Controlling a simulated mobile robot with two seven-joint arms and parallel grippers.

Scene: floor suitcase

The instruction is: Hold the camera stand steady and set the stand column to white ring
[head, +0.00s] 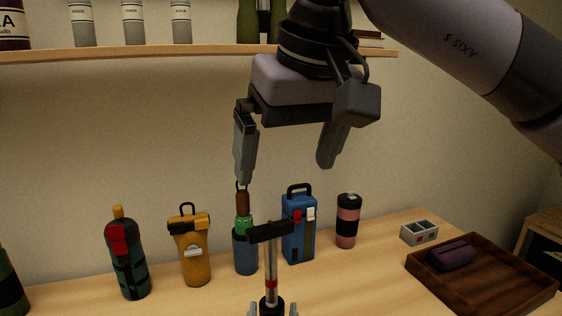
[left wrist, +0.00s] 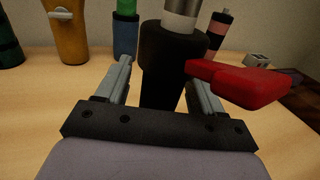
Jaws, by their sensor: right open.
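The camera stand (head: 270,259) is upright at the front of the table, with a black crossbar on top of a silver column. A red ring shows low on the column; I cannot make out a white ring. In the left wrist view its black collar (left wrist: 168,48) has a red lever (left wrist: 236,84) sticking out to the right. My left gripper (left wrist: 160,75) has one finger on each side of the stand's black lower part; contact is unclear. My right gripper (head: 288,172) is open and empty, high above and behind the stand, pointing down.
Behind the stand are a dark green bottle (head: 127,262), an orange flask (head: 196,255), a blue holder (head: 245,255), a blue case (head: 299,235) and a pink-and-black can (head: 347,225). A brown tray (head: 500,295) and grey box (head: 419,233) are right. A shelf (head: 150,52) runs above.

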